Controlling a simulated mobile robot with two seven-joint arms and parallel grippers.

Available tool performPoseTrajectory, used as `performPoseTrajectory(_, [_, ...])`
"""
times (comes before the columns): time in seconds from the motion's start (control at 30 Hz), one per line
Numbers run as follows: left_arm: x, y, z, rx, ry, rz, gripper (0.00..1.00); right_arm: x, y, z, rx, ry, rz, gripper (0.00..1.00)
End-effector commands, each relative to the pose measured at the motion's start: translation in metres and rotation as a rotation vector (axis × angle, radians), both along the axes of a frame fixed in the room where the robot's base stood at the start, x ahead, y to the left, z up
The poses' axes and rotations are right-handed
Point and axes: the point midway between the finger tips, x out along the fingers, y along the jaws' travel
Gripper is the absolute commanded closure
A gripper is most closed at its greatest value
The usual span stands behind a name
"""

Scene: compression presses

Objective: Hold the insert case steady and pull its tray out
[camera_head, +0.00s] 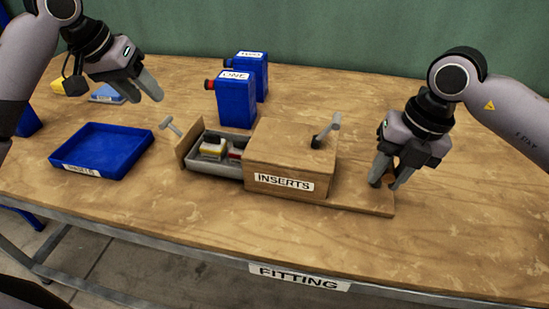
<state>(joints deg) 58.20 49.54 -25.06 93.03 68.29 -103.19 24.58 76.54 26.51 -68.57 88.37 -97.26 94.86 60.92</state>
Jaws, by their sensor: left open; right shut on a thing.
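The insert case (290,150) is a wooden box labelled INSERTS in the middle of the table, with a grey lever-like handle (327,130) on top and a base board (350,198) reaching out to the right. Its grey tray (212,166) sticks out of the left side, partly open, holding pale, yellow and red inserts. The tray has a wooden front with a grey T-shaped handle (171,126). My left gripper (146,98) is open and empty, above and left of that handle, apart from it. My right gripper (386,184) is shut at the case's right end; its fingers hide the gripped part.
A shallow blue bin (103,150) stands on the table left of the case. Two blue containers (236,100) stand behind the case, the front one labelled ONE. Small yellow and blue items (107,94) lie at the back left. The table front and far right are clear.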

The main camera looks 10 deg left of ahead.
Motion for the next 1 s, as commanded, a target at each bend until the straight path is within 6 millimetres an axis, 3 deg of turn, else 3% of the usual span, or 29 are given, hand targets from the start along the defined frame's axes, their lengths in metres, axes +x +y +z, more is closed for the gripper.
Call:
performPoseTrajectory(0.33, [-0.003, 0.002, 0.006, 0.001, 0.001, 0.000, 0.50, 0.000, 0.000, 0.000, 0.001, -0.001, -0.001, 1.00])
performPoseTrajectory(0.37, [-0.003, 0.002, 0.006, 0.001, 0.001, 0.000, 0.50, 0.000, 0.000, 0.000, 0.001, -0.001, -0.001, 0.67])
performPoseTrajectory(0.43, [-0.003, 0.002, 0.006, 0.000, 0.001, 0.000, 0.50, 0.000, 0.000, 0.000, 0.001, -0.001, -0.001, 0.44])
performPoseTrajectory(0.47, [-0.003, 0.002, 0.006, 0.000, 0.001, 0.000, 0.50, 0.000, 0.000, 0.000, 0.001, -0.001, 0.000, 0.40])
performPoseTrajectory(0.77, [-0.003, 0.001, 0.006, 0.000, 0.001, 0.000, 0.50, 0.000, 0.000, 0.002, 0.001, -0.001, 0.000, 0.40])
performPoseTrajectory(1.0, [-0.003, 0.001, 0.006, 0.000, 0.001, 0.000, 0.50, 0.001, -0.006, 0.034, 0.002, -0.005, -0.001, 0.40])
